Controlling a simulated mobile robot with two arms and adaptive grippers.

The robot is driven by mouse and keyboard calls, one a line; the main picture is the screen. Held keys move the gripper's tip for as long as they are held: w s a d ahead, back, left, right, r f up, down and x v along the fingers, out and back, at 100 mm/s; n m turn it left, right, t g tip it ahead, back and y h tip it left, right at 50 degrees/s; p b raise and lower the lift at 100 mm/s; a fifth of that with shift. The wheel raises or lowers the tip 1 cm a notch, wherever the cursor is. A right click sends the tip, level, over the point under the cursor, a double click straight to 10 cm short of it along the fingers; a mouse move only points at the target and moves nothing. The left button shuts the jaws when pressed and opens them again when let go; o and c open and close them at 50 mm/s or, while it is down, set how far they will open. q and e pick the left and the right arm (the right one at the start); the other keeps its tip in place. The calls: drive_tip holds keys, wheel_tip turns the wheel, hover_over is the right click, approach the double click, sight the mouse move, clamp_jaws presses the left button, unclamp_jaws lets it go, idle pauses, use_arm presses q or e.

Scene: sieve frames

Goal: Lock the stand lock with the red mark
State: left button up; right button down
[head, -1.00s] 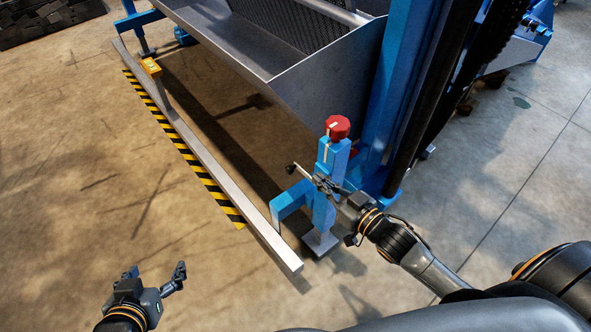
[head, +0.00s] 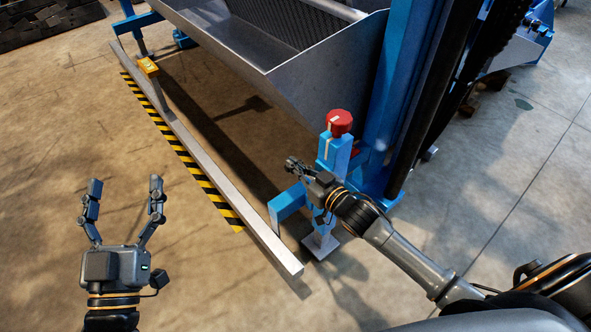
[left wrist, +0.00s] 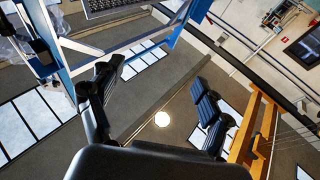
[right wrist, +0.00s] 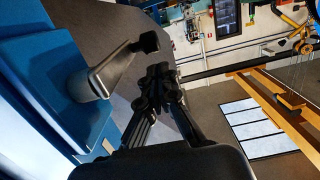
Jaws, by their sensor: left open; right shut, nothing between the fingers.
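A blue lock post (head: 333,155) stands at the right end of the grey beam. It carries a red knob (head: 339,122) with a pale mark on top. In the right wrist view a grey lever (right wrist: 113,70) with a black ball end (right wrist: 149,41) sticks out from a blue housing (right wrist: 50,85). My right gripper (head: 291,163) is shut and empty in front of the post. In its wrist view the closed fingers (right wrist: 160,85) are beside the lever, apart from it in the picture. In the head view the gripper hides the lever. My left gripper (head: 125,183) is open and empty, away from the post.
A grey beam (head: 215,165) with yellow-black striping beside it runs along the floor. A yellow-topped short post (head: 148,66) stands on its far part. A metal trough (head: 325,75) and a blue column (head: 393,95) stand behind the lock. The floor at left is clear.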

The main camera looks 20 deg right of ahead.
use_arm(q)
drive_tip(key=shift+s+r+t+h, duration=0.2)
drive_tip(key=shift+r+t, duration=0.05)
drive_tip(key=shift+r, duration=0.25)
drive_tip(key=shift+s+r+t+h, duration=0.2)
drive_tip(key=shift+r+t, duration=0.05)
drive_tip(key=shift+r, duration=0.2)
use_arm(e)
drive_tip(key=shift+f, duration=0.4)
